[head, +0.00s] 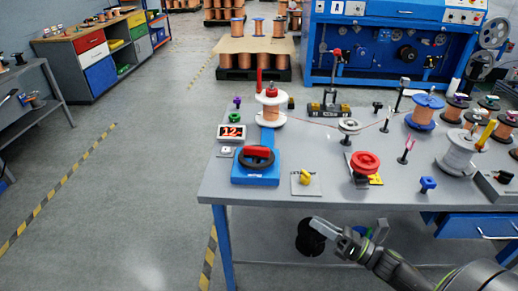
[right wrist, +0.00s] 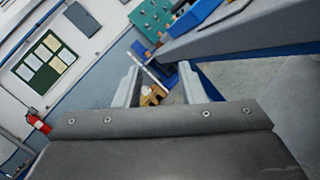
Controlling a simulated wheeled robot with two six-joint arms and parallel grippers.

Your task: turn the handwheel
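A red round handwheel (head: 365,162) sits on a dark base near the front middle of the grey workbench (head: 325,186) in the head view. A yellow label lies beside its base. My right gripper (head: 347,226) is below and in front of the bench's front edge, apart from the wheel. In the right wrist view its two pale fingers (right wrist: 159,66) stand apart with nothing between them, so it is open and empty. The handwheel does not show in the right wrist view. My left gripper is in neither view.
A blue unit with a black ring and red top (head: 255,167), a yellow knob (head: 305,177) and a blue knob (head: 428,184) stand near the wheel. Spools (head: 460,151) crowd the bench's right side. Drawers (head: 480,228) hang below the right front edge.

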